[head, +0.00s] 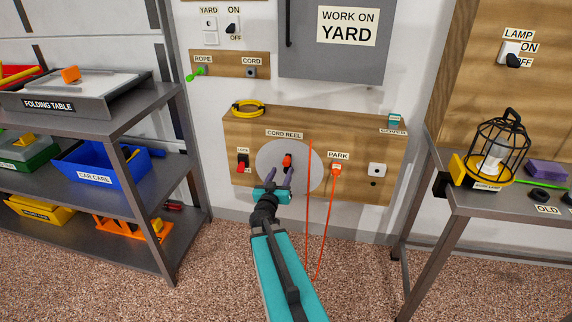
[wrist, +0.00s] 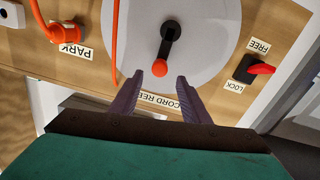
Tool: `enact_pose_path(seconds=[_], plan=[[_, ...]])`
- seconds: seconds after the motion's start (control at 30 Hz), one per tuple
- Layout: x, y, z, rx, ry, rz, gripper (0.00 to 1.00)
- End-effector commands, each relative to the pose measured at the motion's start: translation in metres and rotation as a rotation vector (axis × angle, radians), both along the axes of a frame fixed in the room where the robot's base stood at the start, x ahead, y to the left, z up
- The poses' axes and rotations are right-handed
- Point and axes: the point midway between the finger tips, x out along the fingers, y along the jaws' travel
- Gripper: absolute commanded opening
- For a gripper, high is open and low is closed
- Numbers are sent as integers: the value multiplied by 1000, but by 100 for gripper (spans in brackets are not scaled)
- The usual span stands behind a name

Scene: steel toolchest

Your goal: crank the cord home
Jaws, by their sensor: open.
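The cord reel (head: 263,160) is a pale disc on a wooden wall panel. Its dark crank ends in a red knob (head: 287,161), which also shows in the wrist view (wrist: 159,69). My gripper (head: 280,173) is open in front of the disc. In the wrist view my fingertips (wrist: 160,80) point at the knob, with it centred at the gap; contact cannot be told. The orange cord (head: 309,200) hangs from the disc's right side to the floor and loops up to the orange plug (head: 336,169) at PARK. The red lock lever (head: 241,167) sits left of the reel.
A grey shelf (head: 150,108) with bins, including a blue car care bin (head: 105,163), stands left. A bench (head: 480,203) with a caged work lamp (head: 497,145) stands right. A yellow coil (head: 248,107) lies atop the panel. Speckled floor is open in front.

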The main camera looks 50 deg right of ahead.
Motion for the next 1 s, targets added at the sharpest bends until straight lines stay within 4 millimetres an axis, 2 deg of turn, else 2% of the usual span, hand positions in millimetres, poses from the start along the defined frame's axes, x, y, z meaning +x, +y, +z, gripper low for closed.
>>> enact_pose_path(seconds=[0.6, 1.0], plan=[[31, -55, 0, -1, -1, -2, 43], [39, -69, 0, 0, 1, 0, 43]])
